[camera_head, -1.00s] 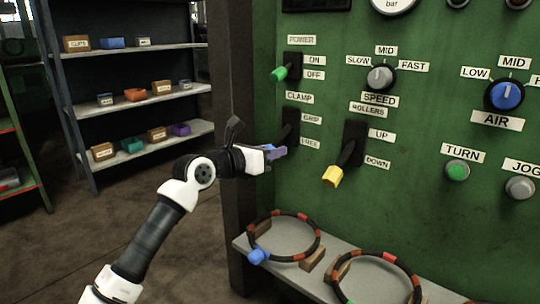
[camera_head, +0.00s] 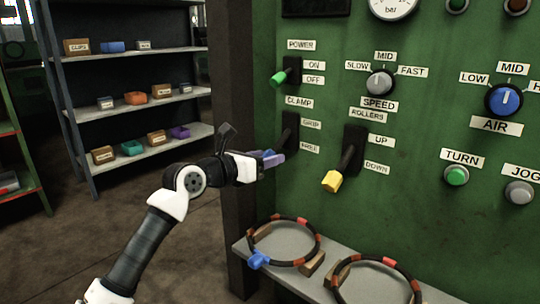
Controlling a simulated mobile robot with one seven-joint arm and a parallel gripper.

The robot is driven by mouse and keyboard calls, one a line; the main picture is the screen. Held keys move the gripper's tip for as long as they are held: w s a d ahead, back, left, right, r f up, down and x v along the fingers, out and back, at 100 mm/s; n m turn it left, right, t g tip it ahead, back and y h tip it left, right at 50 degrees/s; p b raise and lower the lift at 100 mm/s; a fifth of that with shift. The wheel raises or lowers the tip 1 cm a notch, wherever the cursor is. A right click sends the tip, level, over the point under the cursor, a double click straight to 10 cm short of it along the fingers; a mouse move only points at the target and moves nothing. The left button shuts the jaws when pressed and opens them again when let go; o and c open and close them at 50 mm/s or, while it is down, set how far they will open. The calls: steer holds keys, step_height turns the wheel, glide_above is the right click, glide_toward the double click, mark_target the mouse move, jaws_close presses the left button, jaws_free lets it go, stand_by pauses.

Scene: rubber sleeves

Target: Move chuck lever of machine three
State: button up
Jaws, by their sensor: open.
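No label in view reads "chuck" or names machine three. On the green panel (camera_head: 420,220), a lever with a dark slot (camera_head: 290,125) stands under the label CLAMP, with GRIP above and FREE below. This lever points down and outward, and its end is partly hidden by my gripper. My gripper (camera_head: 271,158) is open at the lower end of the CLAMP lever, with purplish fingers. A blue patch between the fingers looks like the lever's tip. I cannot tell whether the fingers touch it.
The yellow-tipped ROLLERS lever (camera_head: 332,181) is close on the right, and the green-tipped POWER lever (camera_head: 279,78) is above. A ledge (camera_head: 275,274) below holds ringed hoses on wooden blocks. A dark post (camera_head: 236,120) stands left of the panel.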

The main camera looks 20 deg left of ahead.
steer(key=p+v, duration=0.1)
steer(key=v, duration=1)
steer(key=shift+s+a+p, duration=0.15)
steer(key=shift+s+p, duration=0.2)
